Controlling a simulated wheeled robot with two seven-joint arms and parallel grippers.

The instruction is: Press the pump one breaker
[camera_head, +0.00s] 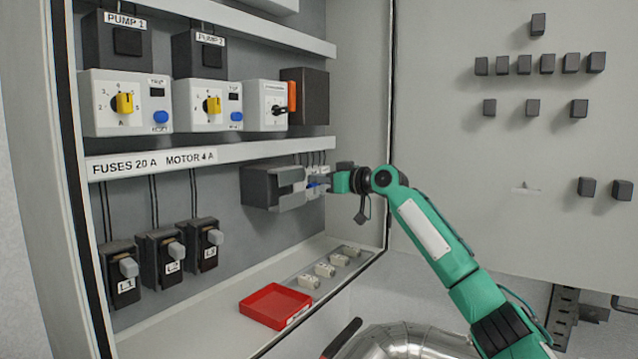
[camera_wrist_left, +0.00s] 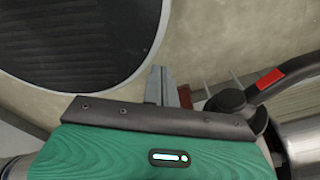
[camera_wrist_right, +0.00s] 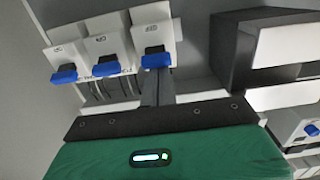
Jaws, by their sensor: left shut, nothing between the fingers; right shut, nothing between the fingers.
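Three white breakers with blue levers stand in a row in the right wrist view, the end one (camera_wrist_right: 155,45) beside a dark box. Their small labels cannot be read, so I cannot tell which is pump one. In the head view the breakers are mostly hidden behind my right gripper (camera_head: 324,187); one blue lever (camera_head: 313,185) shows. My right gripper (camera_wrist_right: 158,82) is shut and empty, its tips close to the end breaker's blue lever (camera_wrist_right: 156,61); contact cannot be told. My left gripper (camera_wrist_left: 158,72) is shut and empty, outside the head view.
The dark box (camera_head: 258,187) stands left of the breakers. Pump starters (camera_head: 125,115) sit above; fuse holders (camera_head: 113,275) are lower left. A red tray (camera_head: 275,304) lies on the cabinet floor. The cabinet door (camera_head: 500,150) is at right. A dark disc (camera_wrist_left: 75,40) lies near my left gripper.

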